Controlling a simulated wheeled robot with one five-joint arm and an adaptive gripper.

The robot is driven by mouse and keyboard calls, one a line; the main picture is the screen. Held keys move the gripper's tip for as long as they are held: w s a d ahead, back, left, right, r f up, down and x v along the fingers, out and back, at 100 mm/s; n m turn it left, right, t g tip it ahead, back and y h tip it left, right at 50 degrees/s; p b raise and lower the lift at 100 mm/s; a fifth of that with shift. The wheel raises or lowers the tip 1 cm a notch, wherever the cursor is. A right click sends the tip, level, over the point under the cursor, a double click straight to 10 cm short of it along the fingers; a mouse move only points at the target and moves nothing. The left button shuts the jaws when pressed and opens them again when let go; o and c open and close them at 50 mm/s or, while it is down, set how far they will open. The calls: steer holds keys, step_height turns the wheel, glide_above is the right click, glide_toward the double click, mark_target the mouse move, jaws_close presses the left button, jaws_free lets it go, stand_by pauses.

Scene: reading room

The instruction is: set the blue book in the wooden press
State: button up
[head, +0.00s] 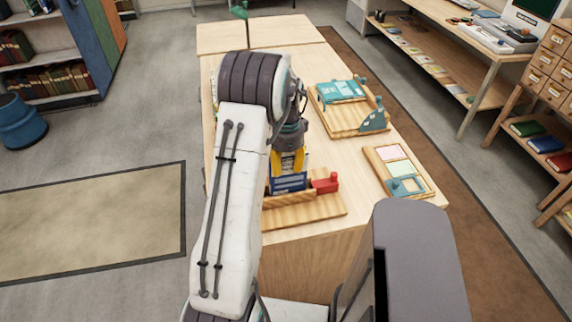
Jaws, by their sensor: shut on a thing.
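My gripper (287,163), with yellow fingers, is partly hidden by my arm. It is shut on the blue book (288,183), which is held upright below the fingers. The book stands at the near wooden press (315,209), a pale wood base with a low front board and a red block with a knob on its right. The book's lower edge is behind the front board, so I cannot tell whether it touches the base. My arm hides the left part of the press.
A wooden stand (352,124) with a teal book (341,90) and a teal bracket sits farther back on the table (340,155). A shallow wooden tray (423,190) with coloured pads lies on the right. Shelves stand at the far left and right.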

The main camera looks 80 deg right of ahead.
stand_by(0.8)
steer(key=shift+w+f, duration=0.1)
steer(key=shift+f, duration=1)
stand_by(0.4)
steer(key=o, duration=1.2)
steer(key=shift+o, duration=0.2)
step_height(320, 180, up, 12)
steer(key=shift+r, duration=0.1)
stand_by(0.6)
